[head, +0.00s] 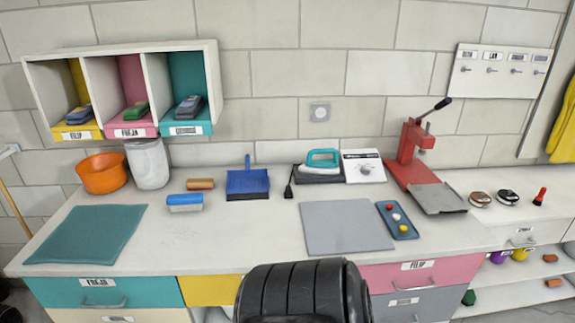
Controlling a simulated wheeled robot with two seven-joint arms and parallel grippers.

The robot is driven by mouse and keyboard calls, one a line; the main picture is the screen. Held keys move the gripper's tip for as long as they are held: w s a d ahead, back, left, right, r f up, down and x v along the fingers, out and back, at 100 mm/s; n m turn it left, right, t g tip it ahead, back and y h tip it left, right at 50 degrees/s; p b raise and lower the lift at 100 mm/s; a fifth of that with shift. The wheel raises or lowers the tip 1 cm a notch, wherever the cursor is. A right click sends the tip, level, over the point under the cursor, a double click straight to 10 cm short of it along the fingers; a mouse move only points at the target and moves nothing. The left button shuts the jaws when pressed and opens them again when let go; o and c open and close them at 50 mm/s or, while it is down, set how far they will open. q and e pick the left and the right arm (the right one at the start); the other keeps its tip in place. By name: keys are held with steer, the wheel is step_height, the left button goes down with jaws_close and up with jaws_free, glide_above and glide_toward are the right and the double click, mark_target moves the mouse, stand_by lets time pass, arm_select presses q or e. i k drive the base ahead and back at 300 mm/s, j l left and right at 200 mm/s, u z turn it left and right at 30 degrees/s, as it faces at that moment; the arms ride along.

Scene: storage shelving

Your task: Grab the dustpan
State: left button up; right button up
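The blue dustpan (247,184) lies on the white worktop, back from the front edge and left of the picture's middle. Its short handle stands up at the back, towards the wall. Nothing touches it from above and it is fully visible. Neither of my grippers shows in the head view. Only a black rounded part, which seems to be mine, rises at the bottom middle and hides part of the worktop's front edge and the drawers.
A blue brush (185,203) and a brown block (200,184) lie left of the dustpan. A teal iron (322,160) stands to its right, with a grey mat (345,228) nearer the front. A teal mat (87,233) lies at left. The worktop (220,240) before the dustpan is clear.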

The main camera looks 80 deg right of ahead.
mark_target(246, 184)
steer(key=z, duration=2.35)
